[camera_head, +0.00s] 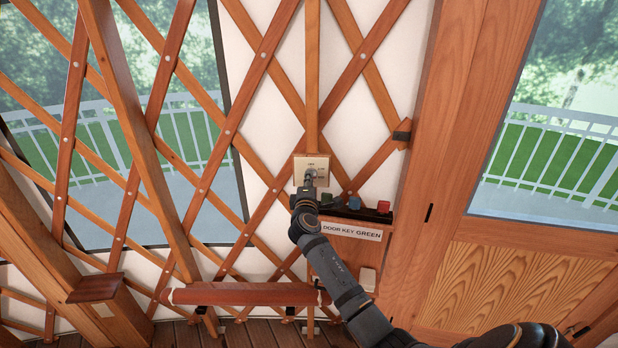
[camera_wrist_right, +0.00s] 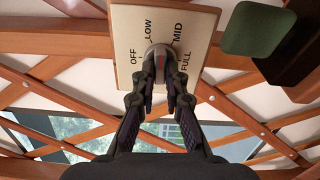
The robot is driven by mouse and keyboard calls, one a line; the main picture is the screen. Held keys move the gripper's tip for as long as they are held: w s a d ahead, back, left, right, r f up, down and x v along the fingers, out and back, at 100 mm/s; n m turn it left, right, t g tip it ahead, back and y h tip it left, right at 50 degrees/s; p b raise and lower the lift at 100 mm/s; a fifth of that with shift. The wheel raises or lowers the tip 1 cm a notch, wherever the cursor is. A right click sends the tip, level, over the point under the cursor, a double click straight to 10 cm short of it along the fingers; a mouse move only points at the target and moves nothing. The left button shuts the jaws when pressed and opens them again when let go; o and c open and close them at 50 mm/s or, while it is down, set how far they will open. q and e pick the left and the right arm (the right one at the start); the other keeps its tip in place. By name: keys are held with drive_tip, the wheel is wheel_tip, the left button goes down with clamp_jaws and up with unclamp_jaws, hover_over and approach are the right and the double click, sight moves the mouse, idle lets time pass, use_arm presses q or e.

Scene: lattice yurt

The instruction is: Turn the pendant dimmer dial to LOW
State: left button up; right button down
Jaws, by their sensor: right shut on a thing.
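The dimmer plate (camera_head: 322,162) is a cream panel on a wooden backing on the lattice wall. In the right wrist view the plate (camera_wrist_right: 203,22) shows OFF, LOW, MID and FULL around a grey dial (camera_wrist_right: 158,49). A red mark shows on the dial, between my fingers; I cannot tell which label it points to. My right gripper (camera_head: 310,180) reaches up to the plate. In the wrist view its two fingers (camera_wrist_right: 160,72) are shut on the dial, one on each side. My left gripper is not in view.
Below and right of the plate is a dark ledge (camera_head: 345,212) with green and red blocks on it. A sign (camera_head: 352,231) under it reads DOOR KEY GREEN. A wooden door (camera_head: 490,270) stands at right. A wooden rail (camera_head: 245,294) runs low along the wall.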

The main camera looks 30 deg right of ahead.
drive_tip(key=n, duration=0.1)
drive_tip(key=n+p, duration=0.1)
drive_tip(key=n, duration=0.1)
drive_tip(key=n+p, duration=0.1)
drive_tip(key=shift+f+n, duration=0.25)
drive_tip(key=shift+n, duration=0.15)
idle(0.4)
drive_tip(key=c, duration=1.4)
unclamp_jaws()
drive_tip(key=shift+s, duration=0.1)
drive_tip(key=v, duration=1.2)
